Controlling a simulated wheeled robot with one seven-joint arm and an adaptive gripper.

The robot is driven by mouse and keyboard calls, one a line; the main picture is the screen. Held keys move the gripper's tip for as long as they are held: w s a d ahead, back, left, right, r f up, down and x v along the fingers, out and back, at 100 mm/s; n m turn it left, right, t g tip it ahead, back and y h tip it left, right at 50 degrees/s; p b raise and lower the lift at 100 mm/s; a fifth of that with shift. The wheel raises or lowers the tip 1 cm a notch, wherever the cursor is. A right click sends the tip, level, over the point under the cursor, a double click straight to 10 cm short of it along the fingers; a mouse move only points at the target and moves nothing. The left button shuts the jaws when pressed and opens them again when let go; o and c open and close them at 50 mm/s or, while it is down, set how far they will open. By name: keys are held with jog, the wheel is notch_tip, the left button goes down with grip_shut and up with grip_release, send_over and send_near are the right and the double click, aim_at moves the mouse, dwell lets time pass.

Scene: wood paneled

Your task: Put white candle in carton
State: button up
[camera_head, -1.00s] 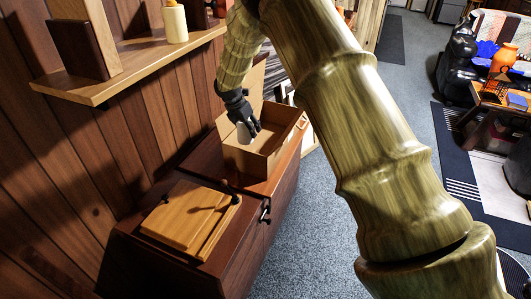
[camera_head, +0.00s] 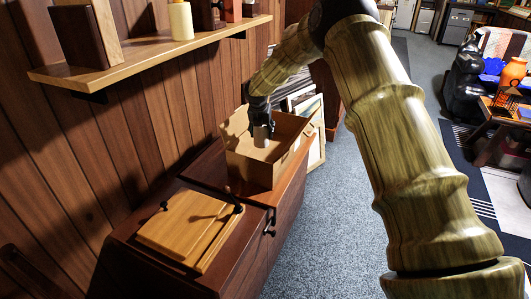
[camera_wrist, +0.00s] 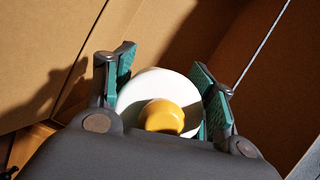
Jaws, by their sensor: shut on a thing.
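The white candle (camera_wrist: 140,88), with a rounded yellow top, sits between the two fingers of my gripper (camera_wrist: 165,75) in the wrist view. My gripper is shut on it. In the head view the candle (camera_head: 261,134) hangs below my dark gripper (camera_head: 261,112), within the opening of the carton (camera_head: 247,167). The carton is an open brown box with raised flaps, standing on the dark wooden cabinet. In the wrist view its brown walls (camera_wrist: 175,22) lie around the gripper. The candle's lower end is hidden, so I cannot tell whether it touches the carton floor.
The dark cabinet (camera_head: 143,250) also bears a light wooden board or box (camera_head: 180,222) in front of the carton. A wall shelf (camera_head: 140,58) on the left holds a cream candle (camera_head: 180,22) and other items. A pale frame (camera_head: 316,130) leans behind the cabinet.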

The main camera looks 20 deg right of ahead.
aim_at(260, 129)
notch_tip(260, 129, down, 8)
jog(key=shift+f+b, duration=0.1)
jog(key=shift+b, duration=0.45)
jog(key=shift+f+p, duration=0.35)
jog(key=shift+f, duration=0.35)
jog(key=o, duration=1.2)
jog(key=shift+r+b, duration=0.4)
jog(key=shift+r, duration=0.1)
jog(key=p+v, duration=0.1)
jog(key=v, duration=1.1)
jog(key=shift+r+p, duration=0.2)
jog(key=shift+p, duration=0.15)
